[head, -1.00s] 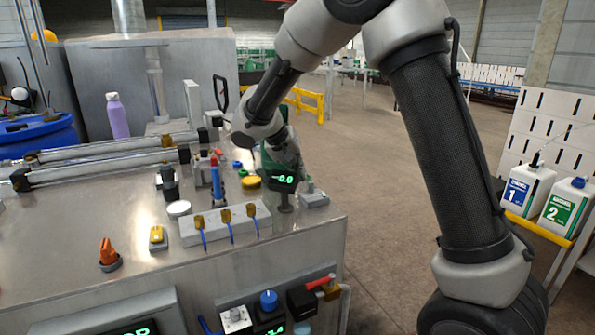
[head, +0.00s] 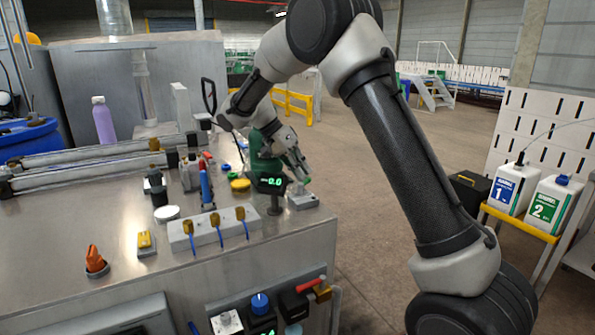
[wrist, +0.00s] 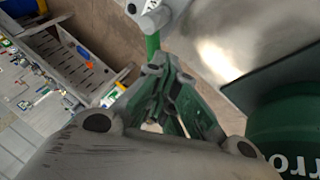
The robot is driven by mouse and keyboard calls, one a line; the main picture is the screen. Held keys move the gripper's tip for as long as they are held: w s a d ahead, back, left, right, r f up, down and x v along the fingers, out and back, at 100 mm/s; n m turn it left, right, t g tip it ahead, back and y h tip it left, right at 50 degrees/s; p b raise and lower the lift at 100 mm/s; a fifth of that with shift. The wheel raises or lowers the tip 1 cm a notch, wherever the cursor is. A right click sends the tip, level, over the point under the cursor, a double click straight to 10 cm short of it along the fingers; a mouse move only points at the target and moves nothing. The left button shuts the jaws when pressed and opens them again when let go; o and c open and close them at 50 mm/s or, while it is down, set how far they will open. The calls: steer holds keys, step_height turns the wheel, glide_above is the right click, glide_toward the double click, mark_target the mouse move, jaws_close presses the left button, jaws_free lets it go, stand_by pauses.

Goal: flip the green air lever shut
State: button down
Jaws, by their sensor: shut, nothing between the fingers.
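The green air lever (wrist: 152,46) shows in the wrist view, sticking down in the picture from a silver valve body (wrist: 149,16). In the head view only a small green bit (head: 307,180) shows, above a grey block at the bench's right corner. My gripper (wrist: 167,72) is shut and empty, with its fingertips right by the lever's free end. I cannot tell whether they touch it. In the head view my gripper (head: 302,176) points down and right over the corner, and partly hides the lever.
A green cylinder (head: 264,160) stands close beside my gripper, and its lettered side (wrist: 288,130) fills the wrist view's right. A small display reading 0.0 (head: 270,182) stands in front. The grey block (head: 303,200) sits near the bench edge. Open floor lies to the right.

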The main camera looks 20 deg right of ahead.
steer(key=shift+s+d+m+g+y, duration=0.15)
steer(key=shift+d+m+g+y, duration=0.2)
steer(key=shift+m, duration=0.35)
steer(key=shift+s+d+m+g+y, duration=0.1)
steer(key=shift+s+d+m+g, duration=0.1)
steer(key=shift+m+g, duration=0.4)
steer(key=shift+s+d+m+g+y, duration=0.15)
steer(key=shift+d+m+g, duration=0.1)
steer(key=shift+m, duration=0.55)
steer(key=shift+d+m, duration=0.15)
steer(key=shift+m, duration=0.25)
steer(key=shift+r, duration=0.1)
